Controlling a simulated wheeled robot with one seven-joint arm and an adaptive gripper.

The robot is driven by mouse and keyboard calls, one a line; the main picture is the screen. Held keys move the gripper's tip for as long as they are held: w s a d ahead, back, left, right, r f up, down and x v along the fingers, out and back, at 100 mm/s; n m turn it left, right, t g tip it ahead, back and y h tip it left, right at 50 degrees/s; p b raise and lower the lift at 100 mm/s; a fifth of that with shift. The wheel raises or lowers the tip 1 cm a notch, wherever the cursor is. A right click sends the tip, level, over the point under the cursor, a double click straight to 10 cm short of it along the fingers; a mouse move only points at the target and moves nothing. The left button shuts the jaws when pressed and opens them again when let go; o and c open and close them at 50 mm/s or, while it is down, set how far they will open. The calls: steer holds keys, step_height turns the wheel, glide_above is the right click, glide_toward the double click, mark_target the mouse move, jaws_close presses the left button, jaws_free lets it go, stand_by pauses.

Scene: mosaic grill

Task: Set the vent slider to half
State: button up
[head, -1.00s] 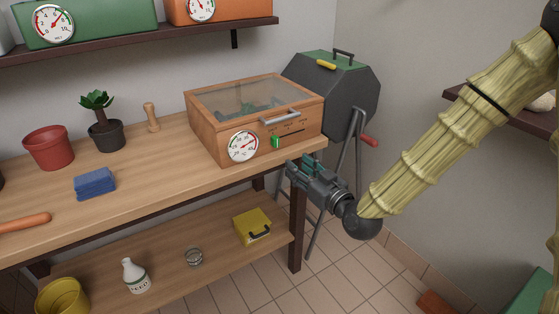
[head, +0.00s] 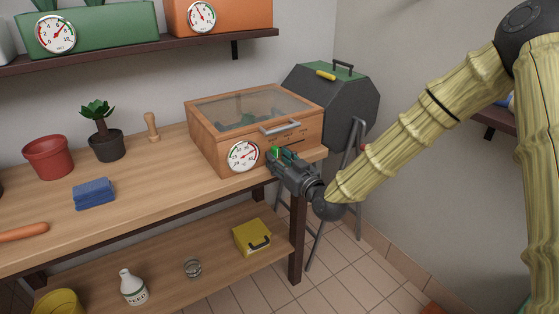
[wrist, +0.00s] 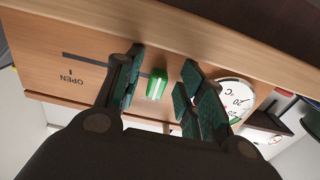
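The vent slider has a bright green knob (wrist: 157,84) on the wooden front of the glass-lidded box (head: 208,137). The knob also shows in the head view (head: 275,152), just right of the box's dial. In the wrist view, the dark slot (wrist: 85,60) runs left from the knob toward the upside-down OPEN label (wrist: 71,77). The knob is at the dial end of the slot's visible run. My gripper (wrist: 162,60) is open, with one teal-padded finger on each side of the knob and visible gaps between. In the head view, my gripper (head: 279,158) is at the box front.
The white dial (head: 242,156) is close beside my gripper. A silver handle (head: 281,127) sticks out above the slot. The bench's front edge lies just below my gripper. A dark grill (head: 345,100) stands behind, to the right.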

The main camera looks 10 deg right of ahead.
steer(key=shift+w, duration=0.15)
steer(key=shift+c, duration=0.4)
jaws_close()
steer(key=d, duration=0.1)
steer(key=w+d, duration=0.1)
steer(key=d, duration=0.1)
steer(key=w+d, duration=0.1)
steer(key=shift+w+d, duration=0.2)
steer(key=shift+d, duration=0.2)
steer(key=shift+o, duration=0.4)
jaws_free()
steer(key=v, duration=1.2)
